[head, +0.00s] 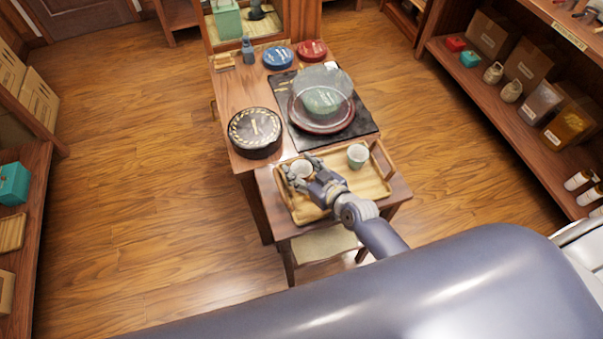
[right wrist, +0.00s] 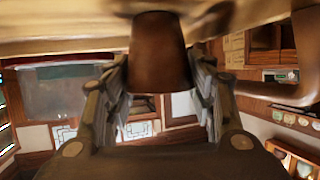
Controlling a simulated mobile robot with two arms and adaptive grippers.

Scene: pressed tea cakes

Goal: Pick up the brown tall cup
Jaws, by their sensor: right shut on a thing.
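The brown tall cup (right wrist: 160,52) is between the two fingers of my right gripper (right wrist: 160,88) in the right wrist view, where the picture looks upside down. In the head view its pale inside (head: 300,168) shows between the fingers of the right gripper (head: 301,171), at the left part of the wooden tray (head: 372,187). The right gripper is shut on the cup from the sides. Whether the cup's base touches the tray I cannot tell. My left gripper is not in view.
A pale green cup (head: 358,156) stands on the tray to the right. Behind are a dark round tin (head: 255,131), a black mat (head: 364,115) with a plate and clear dome (head: 325,92), and blue (head: 278,56) and red (head: 312,49) round tins. Shelves (head: 520,110) line the right.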

